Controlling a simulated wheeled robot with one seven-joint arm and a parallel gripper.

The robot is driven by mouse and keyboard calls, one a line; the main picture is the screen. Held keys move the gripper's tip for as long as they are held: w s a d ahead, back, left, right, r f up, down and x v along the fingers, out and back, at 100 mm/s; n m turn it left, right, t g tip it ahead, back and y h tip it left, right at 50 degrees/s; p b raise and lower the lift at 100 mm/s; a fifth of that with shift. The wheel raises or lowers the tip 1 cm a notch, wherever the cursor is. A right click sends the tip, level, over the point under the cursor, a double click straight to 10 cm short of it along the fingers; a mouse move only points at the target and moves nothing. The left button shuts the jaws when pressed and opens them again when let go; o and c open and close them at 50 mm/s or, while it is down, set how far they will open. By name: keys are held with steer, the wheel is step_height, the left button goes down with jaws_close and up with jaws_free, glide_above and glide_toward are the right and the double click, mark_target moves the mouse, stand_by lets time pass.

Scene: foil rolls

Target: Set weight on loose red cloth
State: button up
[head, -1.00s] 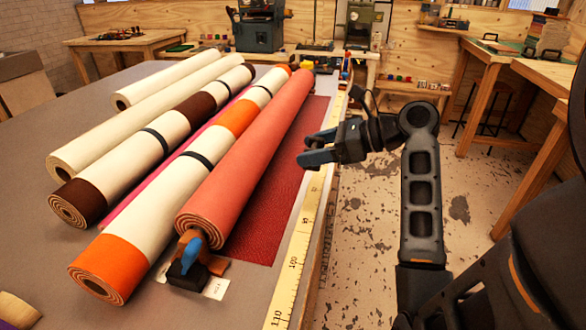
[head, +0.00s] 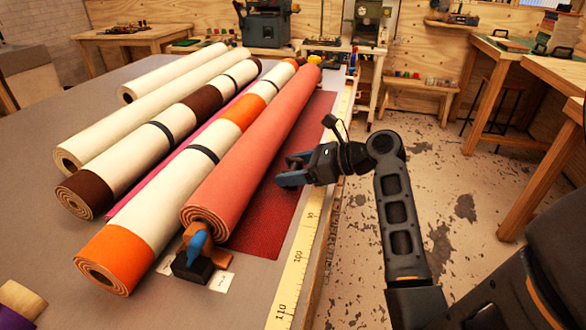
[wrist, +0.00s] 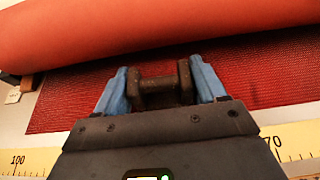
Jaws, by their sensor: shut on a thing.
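The loose red cloth (head: 268,228) lies flat on the table to the right of the large red roll (head: 255,155). In the wrist view, the cloth (wrist: 75,98) spreads on both sides of my gripper. My gripper (wrist: 160,92) has its blue fingers shut on a dark metal weight (wrist: 158,84) shaped like a short dumbbell. In the head view, my gripper (head: 290,174) is over the cloth, close to the roll's right side. The weight is mostly hidden there. I cannot tell whether it touches the cloth.
A yellow measuring tape (head: 297,258) runs along the table's right edge. A black block with a blue part (head: 191,266) stands at the red roll's near end. Cream, brown and orange rolls (head: 145,225) fill the left. Bare cloth lies nearer the front.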

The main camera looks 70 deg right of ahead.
steer(key=o, duration=1.5)
steer(key=shift+f, duration=0.15)
steer(key=shift+o, duration=0.2)
steer(key=shift+s+r, duration=0.15)
steer(key=shift+r, duration=0.05)
steer(key=v, duration=1.1)
steer(key=shift+s, duration=0.4)
